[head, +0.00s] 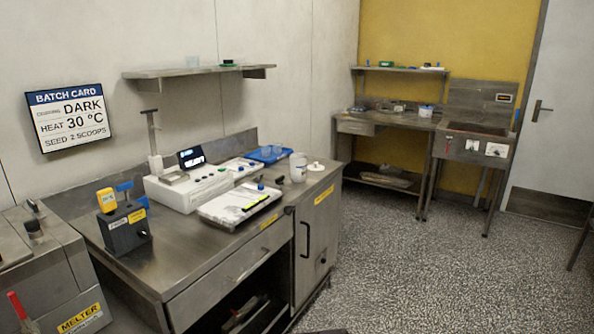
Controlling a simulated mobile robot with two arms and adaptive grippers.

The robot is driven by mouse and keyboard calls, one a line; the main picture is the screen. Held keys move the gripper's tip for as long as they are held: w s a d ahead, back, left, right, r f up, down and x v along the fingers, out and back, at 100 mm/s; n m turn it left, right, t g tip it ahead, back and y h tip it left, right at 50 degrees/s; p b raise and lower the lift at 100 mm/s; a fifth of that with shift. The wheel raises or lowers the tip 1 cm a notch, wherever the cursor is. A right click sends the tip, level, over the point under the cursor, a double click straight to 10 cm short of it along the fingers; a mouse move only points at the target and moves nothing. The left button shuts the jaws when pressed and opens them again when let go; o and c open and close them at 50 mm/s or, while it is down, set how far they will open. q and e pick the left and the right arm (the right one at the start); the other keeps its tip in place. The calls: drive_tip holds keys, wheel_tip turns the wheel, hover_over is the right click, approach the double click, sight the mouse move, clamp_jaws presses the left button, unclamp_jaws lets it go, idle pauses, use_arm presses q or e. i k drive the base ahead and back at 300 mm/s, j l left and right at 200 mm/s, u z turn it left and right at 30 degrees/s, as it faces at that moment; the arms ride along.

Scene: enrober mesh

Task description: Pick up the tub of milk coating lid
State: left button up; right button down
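A small white round lid-like disc with a raised middle (316,166) lies flat at the right end of the near steel bench (185,262). A white tub (298,167) stands upright just left of it, apart from or barely touching it. The tub's label is too small to read, so I cannot tell whether it is the milk coating. Another white tub (425,111) stands on the far bench, also unreadable.
A white machine (182,190), a clipboard-like tray (240,205), a blue tray (268,153) and a dark holder with a yellow device (124,230) crowd the near bench. A melter (75,318) stands at lower left. The speckled floor (420,260) at right is clear.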

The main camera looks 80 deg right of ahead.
sight(314, 167)
drive_tip(key=z, duration=2.7)
drive_tip(key=i+l+u, duration=0.15)
drive_tip(key=u, duration=0.25)
drive_tip(key=i+l+u, duration=0.15)
drive_tip(key=u, duration=0.2)
drive_tip(key=i+l+u, duration=0.1)
drive_tip(key=u, duration=0.3)
drive_tip(key=i+l+u, duration=0.15)
drive_tip(key=l, duration=0.5)
drive_tip(key=i+l+u, duration=0.15)
drive_tip(key=l, duration=0.5)
drive_tip(key=i+l+u, duration=0.15)
drive_tip(key=l, duration=0.55)
drive_tip(key=i+l+u, duration=0.15)
drive_tip(key=l, duration=0.55)
drive_tip(key=k, duration=0.05)
